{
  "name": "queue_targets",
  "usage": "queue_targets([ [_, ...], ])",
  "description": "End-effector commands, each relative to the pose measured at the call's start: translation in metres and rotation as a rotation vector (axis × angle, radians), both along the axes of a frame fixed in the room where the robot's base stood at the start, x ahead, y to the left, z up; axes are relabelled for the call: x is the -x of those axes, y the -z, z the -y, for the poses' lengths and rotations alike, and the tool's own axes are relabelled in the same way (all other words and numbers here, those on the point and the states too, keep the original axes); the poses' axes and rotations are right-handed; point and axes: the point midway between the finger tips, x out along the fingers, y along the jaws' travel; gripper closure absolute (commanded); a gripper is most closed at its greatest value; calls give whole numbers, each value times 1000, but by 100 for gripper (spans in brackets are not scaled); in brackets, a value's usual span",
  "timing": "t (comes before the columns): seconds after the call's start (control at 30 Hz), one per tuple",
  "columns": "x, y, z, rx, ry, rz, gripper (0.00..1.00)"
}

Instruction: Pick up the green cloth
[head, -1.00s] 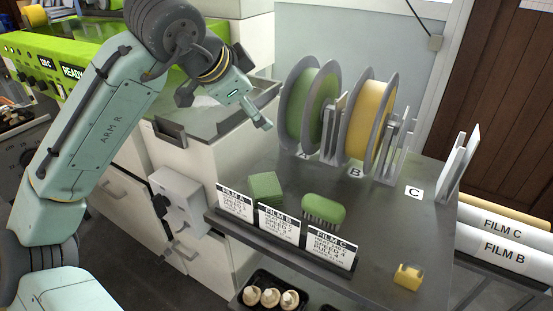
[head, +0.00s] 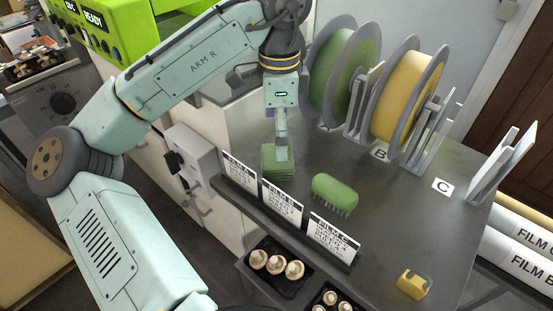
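The green cloth (head: 270,163) is a folded block on the dark metal table (head: 390,215), behind the film cards and left of the green brush. My gripper (head: 281,152) points down right over the cloth, its tip overlapping the cloth in the picture. One finger shows from this side, so I cannot tell whether it is open or shut, nor whether it touches the cloth. The far side of the cloth is hidden by the gripper.
A green brush (head: 334,193) lies right of the cloth. Film cards (head: 282,203) stand along the table's front edge. A green reel (head: 331,75) and a yellow reel (head: 405,97) stand behind. A yellow dispenser (head: 413,284) sits at the right. Mushroom trays (head: 262,284) are below.

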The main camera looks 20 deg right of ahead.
Motion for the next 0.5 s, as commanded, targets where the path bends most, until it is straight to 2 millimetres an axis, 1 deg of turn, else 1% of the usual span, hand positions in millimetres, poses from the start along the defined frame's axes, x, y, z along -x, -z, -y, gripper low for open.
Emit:
queue_targets([
  [0.13, 1, 13, -3, 0, -2, -1, 3],
  [0.27, 3, 33, -8, -1, -2, -1, 3],
  [0.33, 3, 43, -7, 0, 0, -1, 3],
  [0.4, 3, 49, -6, 0, 0, 1, 3],
  [0.5, 2, 53, -6, 1, 0, 1, 3],
])
